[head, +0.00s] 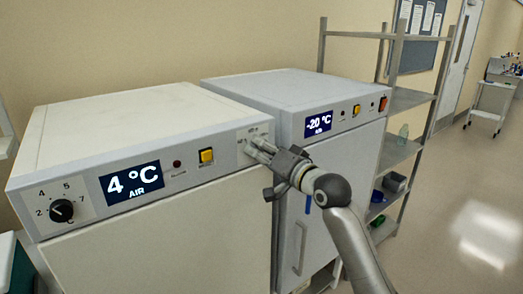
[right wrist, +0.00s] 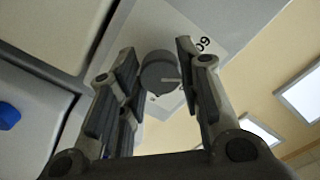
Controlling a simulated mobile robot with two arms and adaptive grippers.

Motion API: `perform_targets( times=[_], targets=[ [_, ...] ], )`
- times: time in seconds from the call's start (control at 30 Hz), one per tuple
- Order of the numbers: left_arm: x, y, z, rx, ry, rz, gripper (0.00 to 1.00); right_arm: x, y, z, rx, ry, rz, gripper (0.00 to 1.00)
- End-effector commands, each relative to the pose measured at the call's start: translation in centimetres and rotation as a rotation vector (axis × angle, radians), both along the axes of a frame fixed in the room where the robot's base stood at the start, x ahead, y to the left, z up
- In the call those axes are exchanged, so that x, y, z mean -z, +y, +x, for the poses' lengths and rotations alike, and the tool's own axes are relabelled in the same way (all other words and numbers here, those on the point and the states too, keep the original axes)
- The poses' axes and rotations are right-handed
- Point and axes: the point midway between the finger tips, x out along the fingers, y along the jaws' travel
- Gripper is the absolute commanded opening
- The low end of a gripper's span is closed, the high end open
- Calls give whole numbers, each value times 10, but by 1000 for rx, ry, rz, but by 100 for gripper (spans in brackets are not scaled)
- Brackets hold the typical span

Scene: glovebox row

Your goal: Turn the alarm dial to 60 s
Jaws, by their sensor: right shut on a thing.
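The alarm dial (right wrist: 158,72) is a dark round knob on a pale printed plate (head: 256,132), at the right end of the left cabinet's front panel. In the head view the gripper hides the knob. I cannot tell exactly which mark the pointer meets. My left gripper is not in view.
The left cabinet (head: 150,120) also has a temperature knob (head: 62,210), a 4 °C display (head: 130,183) and a yellow switch (head: 206,156). A second cabinet (head: 335,165) showing -20 °C stands close on the right, beside my arm. Metal shelves (head: 400,100) stand beyond; open floor lies right.

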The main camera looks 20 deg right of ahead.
Motion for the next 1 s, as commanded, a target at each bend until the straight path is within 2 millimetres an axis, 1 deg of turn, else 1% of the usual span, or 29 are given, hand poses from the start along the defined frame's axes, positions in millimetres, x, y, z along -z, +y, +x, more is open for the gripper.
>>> perform_targets(
  times=[0.2,0.5,0.7,1.0],
  targets=[
    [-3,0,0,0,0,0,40,3,0,0,-1,-61,-189,9],
    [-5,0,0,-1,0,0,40,3,-1,1,-1,-129,-377,9],
    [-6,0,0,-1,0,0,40,4,-1,1,-1,-153,-445,9],
    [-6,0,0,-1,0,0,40,4,-1,1,-2,-166,-479,9]
  ],
)
